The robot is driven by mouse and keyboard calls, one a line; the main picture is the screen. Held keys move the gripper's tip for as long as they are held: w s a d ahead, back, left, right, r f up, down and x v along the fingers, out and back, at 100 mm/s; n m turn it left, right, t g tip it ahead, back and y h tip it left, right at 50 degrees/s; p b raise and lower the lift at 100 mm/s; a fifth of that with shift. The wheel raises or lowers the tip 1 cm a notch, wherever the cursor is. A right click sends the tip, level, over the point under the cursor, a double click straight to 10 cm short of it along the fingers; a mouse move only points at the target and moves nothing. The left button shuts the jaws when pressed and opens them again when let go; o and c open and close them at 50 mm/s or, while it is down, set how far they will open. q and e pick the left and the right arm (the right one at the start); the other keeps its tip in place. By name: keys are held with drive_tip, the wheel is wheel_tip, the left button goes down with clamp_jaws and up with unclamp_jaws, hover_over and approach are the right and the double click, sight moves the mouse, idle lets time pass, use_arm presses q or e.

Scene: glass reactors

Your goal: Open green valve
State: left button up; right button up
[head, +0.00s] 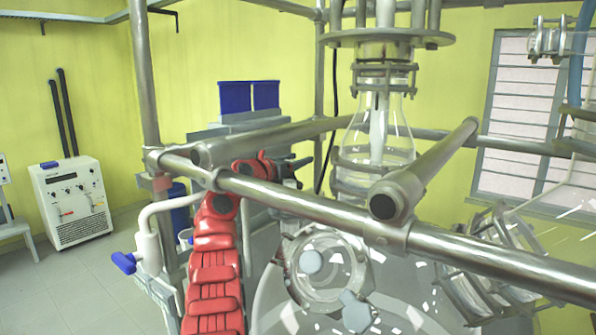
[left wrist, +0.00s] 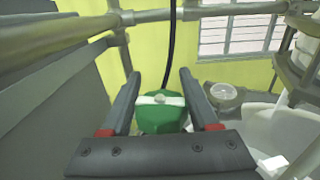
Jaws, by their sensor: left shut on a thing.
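The green valve (left wrist: 160,119) shows in the left wrist view as a green knob with a pale bar across its top. My left gripper (left wrist: 160,82) has one dark finger on each side of it and is shut on it. In the head view my red left arm rises from the bottom, and the dark left gripper (head: 298,166) reaches behind the metal frame. The green valve cannot be made out in the head view. My right gripper is in neither view.
A metal rail (head: 320,207) crosses in front of my left arm. A glass vessel (head: 378,135) hangs right of the gripper. A large glass reactor (head: 335,272) fills the lower middle. A blue-handled valve (head: 124,262) is at left. A black cable (left wrist: 171,45) hangs beyond the green valve.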

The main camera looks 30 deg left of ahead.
use_arm(q)
drive_tip(key=shift+w+d+f+y, duration=0.1)
drive_tip(key=shift+d+f+y, duration=0.1)
drive_tip(key=shift+f+y, duration=0.1)
drive_tip(key=shift+a+n+y, duration=0.25)
drive_tip(key=shift+n+y, duration=0.25)
drive_tip(key=o, duration=1.4)
drive_tip(key=shift+w, duration=0.15)
drive_tip(key=shift+r, duration=0.1)
